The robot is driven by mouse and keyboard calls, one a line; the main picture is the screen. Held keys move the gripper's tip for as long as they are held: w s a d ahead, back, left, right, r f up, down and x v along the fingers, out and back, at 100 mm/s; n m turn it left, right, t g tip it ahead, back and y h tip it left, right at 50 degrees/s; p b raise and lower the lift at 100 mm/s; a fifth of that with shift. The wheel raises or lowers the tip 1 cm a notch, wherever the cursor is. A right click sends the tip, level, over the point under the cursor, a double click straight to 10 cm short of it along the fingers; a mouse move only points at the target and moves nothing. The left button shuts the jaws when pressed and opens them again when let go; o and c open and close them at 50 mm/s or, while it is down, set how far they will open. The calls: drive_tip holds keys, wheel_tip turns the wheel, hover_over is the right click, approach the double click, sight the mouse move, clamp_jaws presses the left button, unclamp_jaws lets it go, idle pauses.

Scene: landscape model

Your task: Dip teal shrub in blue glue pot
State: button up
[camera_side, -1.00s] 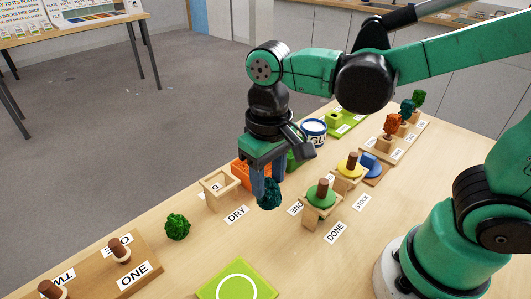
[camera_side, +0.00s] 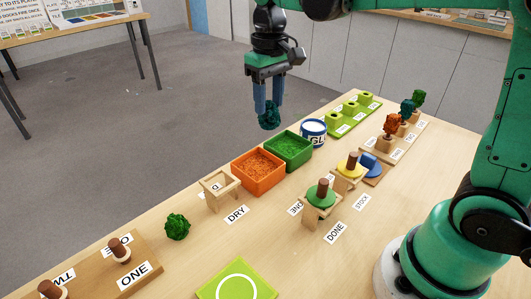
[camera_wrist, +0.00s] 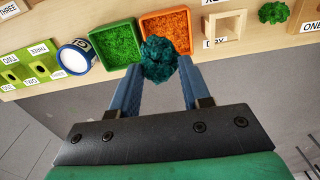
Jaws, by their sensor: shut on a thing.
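My gripper (camera_side: 267,108) is shut on the teal shrub (camera_side: 269,117), a dark bushy clump held between the fingertips. In the side view it hangs in the air behind the green and orange trays, left of the glue pot. In the wrist view the teal shrub (camera_wrist: 159,60) is between the fingers and covers part of the trays' near edges. The blue glue pot (camera_side: 313,133) is a blue can with a white top and a "GLU" label, standing upright beside the green tray. It also shows in the wrist view (camera_wrist: 76,56), left of the shrub and apart from it.
A green tray (camera_side: 288,150) and an orange tray (camera_side: 258,173) stand beside the pot. A wooden frame (camera_side: 220,190) is by the DRY label. A green shrub (camera_side: 177,227) sits farther left. A lime rack (camera_side: 351,115) stands right of the pot.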

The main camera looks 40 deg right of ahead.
drive_tip(key=shift+w+d+f+m, duration=0.35)
drive_tip(key=shift+d+f+m, duration=1)
drive_tip(key=shift+d, duration=1.8)
drive_tip(key=shift+w+d+f+m, duration=0.45)
drive_tip(key=shift+d+f, duration=1.6)
drive_tip(key=shift+d, duration=1.1)
drive_tip(key=shift+w+d+f+m, duration=0.25)
drive_tip(key=shift+d+f+m, duration=1.1)
drive_tip(key=shift+d, duration=1.8)
drive_tip(key=shift+f+n, duration=0.35)
drive_tip(key=shift+r, duration=1.35)
